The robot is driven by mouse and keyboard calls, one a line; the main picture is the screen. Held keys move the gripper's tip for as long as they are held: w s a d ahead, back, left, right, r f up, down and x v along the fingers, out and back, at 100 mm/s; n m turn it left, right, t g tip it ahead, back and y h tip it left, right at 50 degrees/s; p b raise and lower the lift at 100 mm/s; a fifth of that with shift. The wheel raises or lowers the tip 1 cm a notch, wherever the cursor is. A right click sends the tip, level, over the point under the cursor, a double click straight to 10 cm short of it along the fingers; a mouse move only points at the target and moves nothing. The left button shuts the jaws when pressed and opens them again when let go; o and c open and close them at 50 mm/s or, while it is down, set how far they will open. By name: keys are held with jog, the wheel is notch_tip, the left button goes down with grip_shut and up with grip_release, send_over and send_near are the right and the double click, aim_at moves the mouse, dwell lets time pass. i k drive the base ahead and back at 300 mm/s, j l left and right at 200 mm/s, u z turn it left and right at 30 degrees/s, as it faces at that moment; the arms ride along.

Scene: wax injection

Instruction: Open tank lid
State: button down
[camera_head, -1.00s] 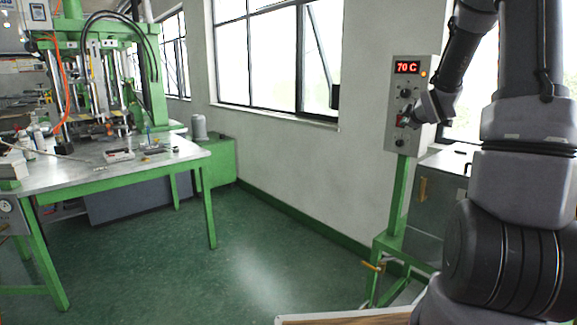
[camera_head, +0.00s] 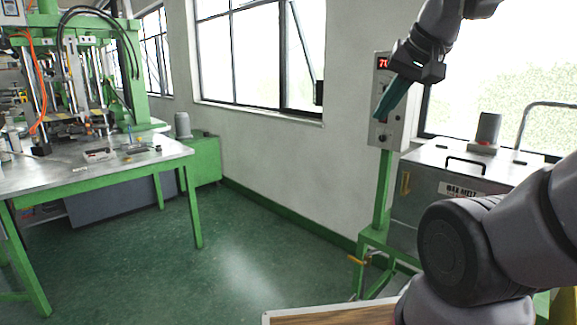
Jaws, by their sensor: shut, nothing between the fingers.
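The wax tank (camera_head: 412,207) is a grey metal box with a "WAX MELT" label, at the right on a green frame. Its flat grey lid (camera_head: 430,156) lies shut on top, with a black bar handle (camera_head: 466,161) near the front. My gripper (camera_head: 382,114) is shut and empty. Its teal fingers point down and left, in front of the control box in the picture, up and left of the lid handle. My arm hides the tank's right front.
The control box (camera_head: 384,142) with a red display stands on a green post left of the tank. A grey cylinder (camera_head: 488,128) and a curved metal pipe (camera_head: 524,118) are at the tank's back. A green-legged worktable (camera_head: 150,165) is at left; open floor (camera_head: 230,260) lies between.

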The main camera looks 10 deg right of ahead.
aim_at(506, 174)
jog(key=k+j+z, duration=0.15)
jog(key=z, duration=1.1)
jog(key=i+l+u, duration=0.2)
jog(key=i+u, duration=0.15)
jog(key=i+l+u, duration=0.3)
